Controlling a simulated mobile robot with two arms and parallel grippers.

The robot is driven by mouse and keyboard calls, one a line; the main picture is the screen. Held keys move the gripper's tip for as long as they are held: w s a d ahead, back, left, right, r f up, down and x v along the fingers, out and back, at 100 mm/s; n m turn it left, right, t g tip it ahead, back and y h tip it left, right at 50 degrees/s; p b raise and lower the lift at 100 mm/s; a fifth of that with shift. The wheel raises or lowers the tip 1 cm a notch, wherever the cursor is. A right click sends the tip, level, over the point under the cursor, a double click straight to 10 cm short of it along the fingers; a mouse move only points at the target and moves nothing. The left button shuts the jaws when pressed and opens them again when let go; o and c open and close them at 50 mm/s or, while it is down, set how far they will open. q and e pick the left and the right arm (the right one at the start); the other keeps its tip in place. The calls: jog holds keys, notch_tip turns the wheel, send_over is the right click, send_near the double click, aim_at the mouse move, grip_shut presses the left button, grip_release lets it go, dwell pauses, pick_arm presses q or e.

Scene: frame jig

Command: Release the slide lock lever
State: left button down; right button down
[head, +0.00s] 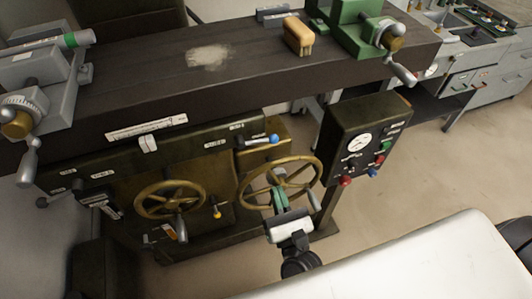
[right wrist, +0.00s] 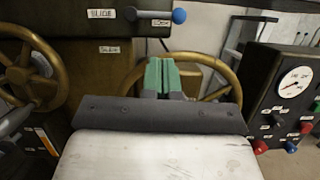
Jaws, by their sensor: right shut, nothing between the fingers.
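The slide lock lever is a short grey bar with a blue ball knob (head: 274,139), pointing right from the dark machine front under the bench. In the right wrist view its blue knob (right wrist: 179,16) shows at the top, by labels that seem to read "SLIDE" and "LOCK". My right gripper (head: 279,198) has green fingers, shut and empty. It is below the lever and apart from it, in front of the larger brass handwheel (head: 246,190). The same fingers (right wrist: 162,76) show mid-view in the right wrist view, below the lever. My left gripper is not in view.
A smaller brass handwheel (head: 140,204) is at left, with a yellow-knobbed lever (head: 217,213) beside it. A control box (head: 341,130) with a gauge and coloured buttons stands right of the larger wheel. The bench's thick front edge (head: 230,101) overhangs above the lever. Open floor lies right.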

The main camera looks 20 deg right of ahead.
aim_at(267, 167)
jog(key=p+x, duration=0.1)
jog(key=x, duration=0.3)
jog(key=p+x, duration=0.2)
jog(key=x, duration=0.2)
jog(key=shift+w+r, duration=0.3)
jog(key=shift+r, duration=0.05)
jog(key=shift+w, duration=0.55)
